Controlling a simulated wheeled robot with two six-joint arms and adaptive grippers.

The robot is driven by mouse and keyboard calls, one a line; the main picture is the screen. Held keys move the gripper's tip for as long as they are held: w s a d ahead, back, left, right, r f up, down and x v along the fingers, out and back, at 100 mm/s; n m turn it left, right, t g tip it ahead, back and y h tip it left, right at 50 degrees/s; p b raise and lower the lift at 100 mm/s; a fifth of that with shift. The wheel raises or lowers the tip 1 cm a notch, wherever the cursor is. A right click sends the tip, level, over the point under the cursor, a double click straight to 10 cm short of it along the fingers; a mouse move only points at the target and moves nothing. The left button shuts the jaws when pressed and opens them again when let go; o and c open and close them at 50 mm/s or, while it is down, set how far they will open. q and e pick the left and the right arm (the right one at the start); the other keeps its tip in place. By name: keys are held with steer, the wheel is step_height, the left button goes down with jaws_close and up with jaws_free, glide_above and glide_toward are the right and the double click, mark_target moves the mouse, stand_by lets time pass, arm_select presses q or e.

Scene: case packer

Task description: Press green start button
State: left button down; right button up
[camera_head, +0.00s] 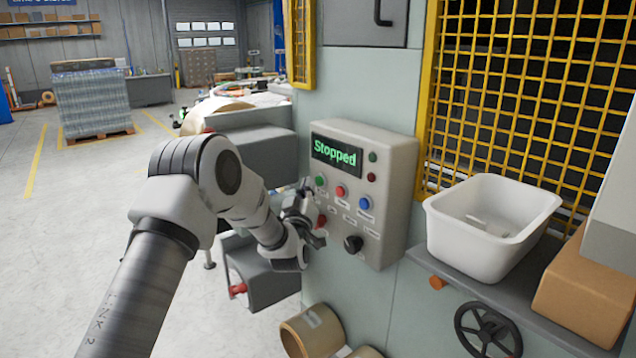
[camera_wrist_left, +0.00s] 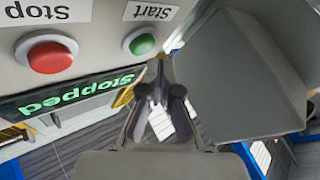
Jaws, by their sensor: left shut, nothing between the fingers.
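The green start button (camera_head: 320,181) is on the left of the grey control panel (camera_head: 390,170), below a display (camera_head: 337,153) that reads "Stopped". In the left wrist view the green button (camera_wrist_left: 142,44) appears upside down under its "Start" label, with the red stop button (camera_wrist_left: 50,57) to its left. My left gripper (camera_head: 305,198) is at the panel's left edge, close to the green button. In the wrist view its shut, empty fingertips (camera_wrist_left: 160,66) are just right of and below the button; contact cannot be told. My right gripper is not in view.
A red button (camera_head: 341,191), a blue button (camera_head: 365,203) and a black knob (camera_head: 353,244) are also on the panel. A white bin (camera_head: 490,225) and a cardboard box (camera_head: 585,290) sit on a shelf to the right. Yellow mesh guarding (camera_head: 520,90) stands behind them.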

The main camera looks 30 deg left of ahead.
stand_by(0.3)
arm_select(q)
steer(key=shift+w+d+b, duration=0.2)
steer(key=shift+w+b, duration=0.2)
steer(key=shift+w+d+b, duration=0.15)
steer(key=shift+w+b, duration=0.15)
steer(key=shift+w, duration=0.1)
stand_by(0.6)
steer(key=shift+s, duration=0.15)
steer(key=shift+s+a, duration=0.3)
steer(key=shift+s, duration=0.35)
